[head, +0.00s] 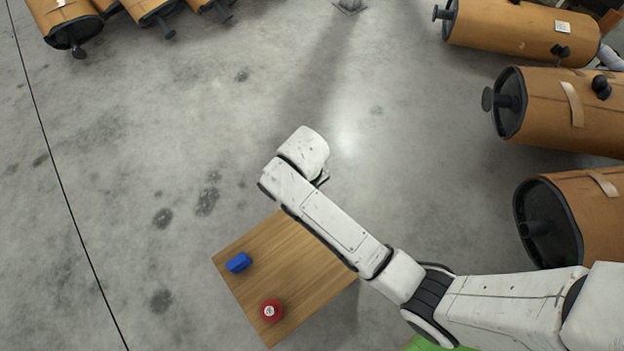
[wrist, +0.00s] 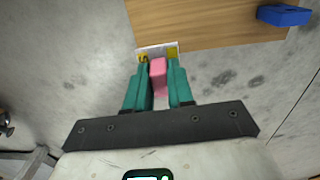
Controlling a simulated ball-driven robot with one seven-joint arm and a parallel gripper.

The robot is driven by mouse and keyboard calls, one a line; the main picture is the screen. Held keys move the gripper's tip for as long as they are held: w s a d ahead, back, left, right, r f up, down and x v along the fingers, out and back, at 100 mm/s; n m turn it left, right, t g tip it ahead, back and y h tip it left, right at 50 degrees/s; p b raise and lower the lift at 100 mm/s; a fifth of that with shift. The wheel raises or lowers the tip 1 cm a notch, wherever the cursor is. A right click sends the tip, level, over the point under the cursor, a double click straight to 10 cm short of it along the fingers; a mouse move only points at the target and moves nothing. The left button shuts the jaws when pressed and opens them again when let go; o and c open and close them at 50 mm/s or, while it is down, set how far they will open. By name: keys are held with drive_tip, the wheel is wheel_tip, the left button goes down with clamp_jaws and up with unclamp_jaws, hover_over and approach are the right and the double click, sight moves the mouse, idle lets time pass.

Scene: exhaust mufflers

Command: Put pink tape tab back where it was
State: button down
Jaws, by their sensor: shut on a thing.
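In the wrist view, the pink tape tab (wrist: 158,80) is between the teal fingers of my gripper (wrist: 159,62), which is shut on it. A small white piece (wrist: 157,47) with yellow patches beside it shows at the fingertips, near the edge of the wooden tabletop (wrist: 200,22). I cannot tell whether the tab touches the white piece or the table. In the head view, my arm hides the gripper and the tab; its far end is past the upper edge of the wooden table (head: 250,265).
A blue object (head: 238,262) and a red round object (head: 271,310) stand on the table; the blue one also shows in the wrist view (wrist: 284,15). Brown mufflers lie at the right (head: 570,110) and upper left (head: 65,20). The concrete floor between is clear.

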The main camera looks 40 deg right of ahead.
drive_tip(key=s+a+f+b, duration=0.1)
drive_tip(key=s+f+b, duration=0.15)
drive_tip(key=s, duration=0.45)
drive_tip(key=s+a+f+b, duration=0.1)
drive_tip(key=s+f, duration=0.3)
drive_tip(key=s, duration=0.3)
drive_tip(key=w+d+f+b, duration=0.1)
drive_tip(key=w+f+b, duration=0.1)
drive_tip(key=w+f, duration=0.1)
drive_tip(key=w+d+f+b, duration=0.1)
drive_tip(key=w+f+b, duration=0.2)
drive_tip(key=w, duration=0.2)
drive_tip(key=w+d+f+b, duration=0.1)
drive_tip(key=w+f+b, duration=0.1)
drive_tip(key=w+f, duration=0.1)
drive_tip(key=shift+w+f+b, duration=0.1)
drive_tip(key=shift+w+b, duration=0.3)
drive_tip(key=shift+w, duration=0.4)
drive_tip(key=shift+w+f, duration=0.2)
drive_tip(key=shift+f, duration=0.05)
wheel_tip(320, 180, down, 4)
drive_tip(key=shift+w+r+b, duration=0.15)
drive_tip(key=shift+r+b, duration=0.1)
drive_tip(key=shift+b, duration=0.95)
drive_tip(key=shift+r, duration=0.1)
drive_tip(key=c, duration=1)
unclamp_jaws()
